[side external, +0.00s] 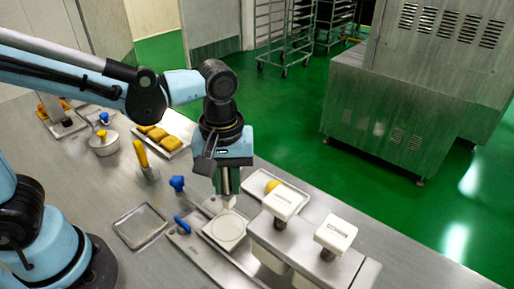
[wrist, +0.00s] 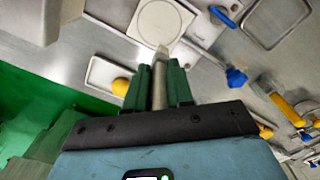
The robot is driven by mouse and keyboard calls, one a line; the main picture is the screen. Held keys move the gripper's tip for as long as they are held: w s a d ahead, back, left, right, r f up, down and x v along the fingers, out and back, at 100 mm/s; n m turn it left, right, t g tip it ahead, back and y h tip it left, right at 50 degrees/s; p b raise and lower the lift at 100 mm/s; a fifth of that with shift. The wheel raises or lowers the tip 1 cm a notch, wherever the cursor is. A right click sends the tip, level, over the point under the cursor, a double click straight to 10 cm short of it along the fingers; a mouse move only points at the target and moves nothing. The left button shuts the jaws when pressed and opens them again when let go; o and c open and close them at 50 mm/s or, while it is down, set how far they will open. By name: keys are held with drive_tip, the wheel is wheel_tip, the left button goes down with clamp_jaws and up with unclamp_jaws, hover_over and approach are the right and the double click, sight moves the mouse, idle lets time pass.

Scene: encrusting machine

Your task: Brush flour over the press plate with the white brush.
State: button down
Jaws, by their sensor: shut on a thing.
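The press plate (side external: 226,231) is a pale square with a round disc, set in a metal fixture on the steel table. It also shows in the wrist view (wrist: 157,18), ahead of my fingers. My gripper (side external: 228,190) points down just behind the plate in the side view. In the wrist view its two green fingers (wrist: 159,88) are shut on the brush (wrist: 160,58), whose pale handle lies between them and whose whitish tip points toward the plate. The tip is close to the plate's edge; I cannot tell whether it touches. No flour can be made out.
An empty tray (side external: 140,226) and a yellow-handled tool (side external: 141,154) are farther left.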

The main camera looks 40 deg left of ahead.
drive_tip(key=shift+r, duration=2.55)
